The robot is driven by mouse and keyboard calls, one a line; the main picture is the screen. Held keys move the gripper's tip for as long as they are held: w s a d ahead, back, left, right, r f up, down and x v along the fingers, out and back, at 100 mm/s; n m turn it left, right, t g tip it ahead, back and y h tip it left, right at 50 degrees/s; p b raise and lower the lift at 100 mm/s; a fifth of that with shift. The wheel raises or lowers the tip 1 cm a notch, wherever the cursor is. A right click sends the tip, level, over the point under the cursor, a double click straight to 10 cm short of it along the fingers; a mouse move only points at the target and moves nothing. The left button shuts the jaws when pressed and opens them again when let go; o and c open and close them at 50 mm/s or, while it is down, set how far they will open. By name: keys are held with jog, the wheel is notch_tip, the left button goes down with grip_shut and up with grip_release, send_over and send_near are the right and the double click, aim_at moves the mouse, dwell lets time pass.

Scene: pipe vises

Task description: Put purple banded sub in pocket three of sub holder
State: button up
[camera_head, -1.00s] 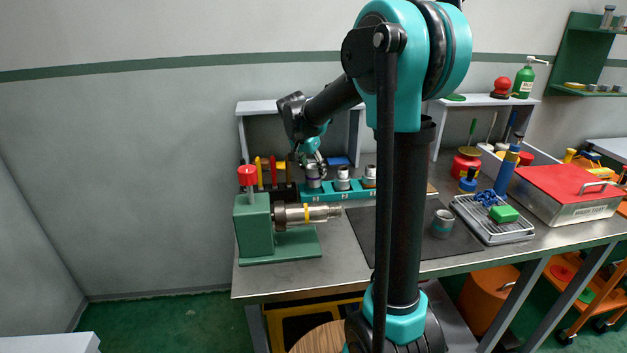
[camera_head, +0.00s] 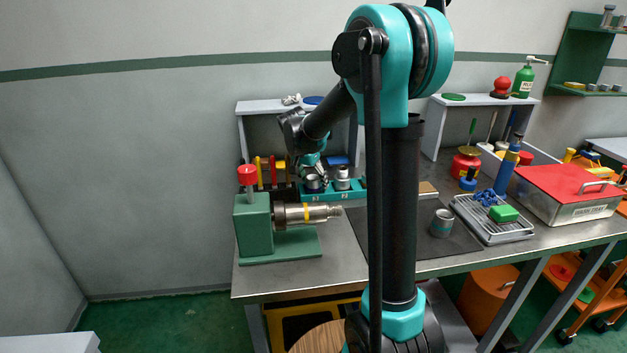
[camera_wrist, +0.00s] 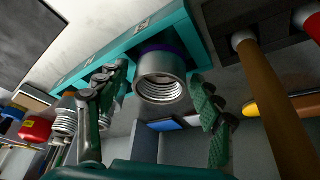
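The purple banded sub (camera_wrist: 160,80) is a grey metal cylinder with a threaded mouth facing the wrist camera and a purple band against the teal sub holder (camera_wrist: 124,42). It stands in the holder's end pocket, leftmost in the head view (camera_head: 314,184). My gripper (camera_wrist: 160,105) is open, with one finger on each side of the sub and visible gaps between. In the head view my gripper (camera_head: 313,168) is just over this sub, covering its top. A second sub (camera_head: 342,178) stands to its right in the holder (camera_head: 328,195). Pocket three is hidden behind my arm.
A green vise (camera_head: 256,225) clamping a metal pipe stands in front of the holder. Red and yellow handled tools (camera_head: 265,172) stand left of it. A grey can-like part (camera_head: 442,222) sits on the dark mat (camera_head: 462,240).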

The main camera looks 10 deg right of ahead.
jog(key=v, duration=1.2)
jog(key=shift+r, duration=0.15)
dwell(1.3)
